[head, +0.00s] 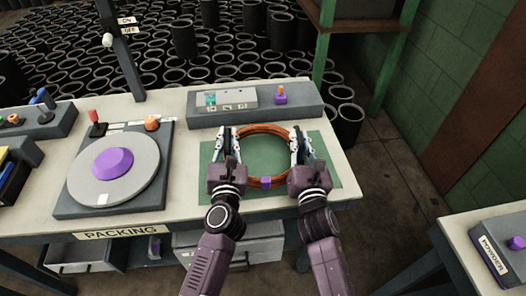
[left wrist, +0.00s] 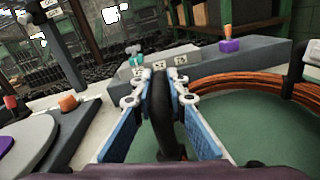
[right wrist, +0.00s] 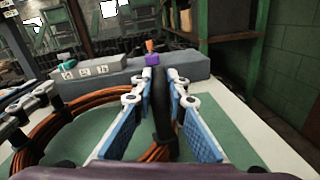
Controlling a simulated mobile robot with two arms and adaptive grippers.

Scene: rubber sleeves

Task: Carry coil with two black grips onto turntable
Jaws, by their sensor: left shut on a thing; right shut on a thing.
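The copper-coloured coil (head: 264,130) is a ring over the green mat (head: 325,165) on the packing table; I cannot tell whether it touches the mat. A purple band (head: 266,183) marks its near side. My left gripper (head: 229,140) is shut on the left black grip (left wrist: 162,105). My right gripper (head: 301,145) is shut on the right black grip (right wrist: 160,100). The coil also shows in the left wrist view (left wrist: 270,82) and the right wrist view (right wrist: 75,108). The turntable (head: 140,178), a grey disc with a purple hub (head: 112,162), stands to the left, empty.
A grey console (head: 255,113) with a purple-based switch (head: 281,95) lies behind the mat. A red lever (head: 96,125), an orange knob (head: 151,123) and a dark post (head: 122,55) stand behind the turntable. Another table (head: 465,225) is at right.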

